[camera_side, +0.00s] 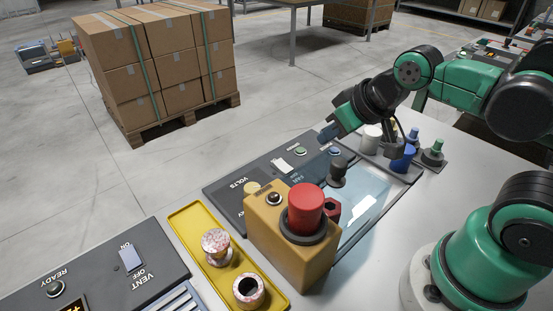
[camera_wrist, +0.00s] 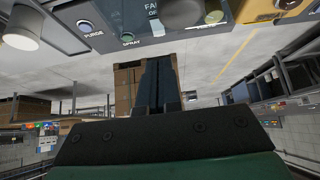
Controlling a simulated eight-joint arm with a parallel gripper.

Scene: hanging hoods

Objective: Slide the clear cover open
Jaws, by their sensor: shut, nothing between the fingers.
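The clear cover (camera_side: 372,192) is a bluish see-through sheet over the right part of a dark control panel (camera_side: 228,190) in the side view. A dark round knob (camera_side: 338,172) stands near its left end; I cannot tell whether it belongs to the cover. My gripper (camera_side: 328,132) is shut and empty, near the panel's far edge, beyond the knob and seemingly apart from it. In the wrist view my closed fingers (camera_wrist: 160,82) point away from the camera, and the panel (camera_wrist: 120,38) shows at the top. The cover is not clear there.
A tan box with a red button (camera_side: 306,208) stands in front of the cover and hides part of it. A yellow tray (camera_side: 185,222) and another panel (camera_side: 90,262) lie left. Small bottles and knobs (camera_side: 403,157) stand right of the panel. The near-right tabletop has free room.

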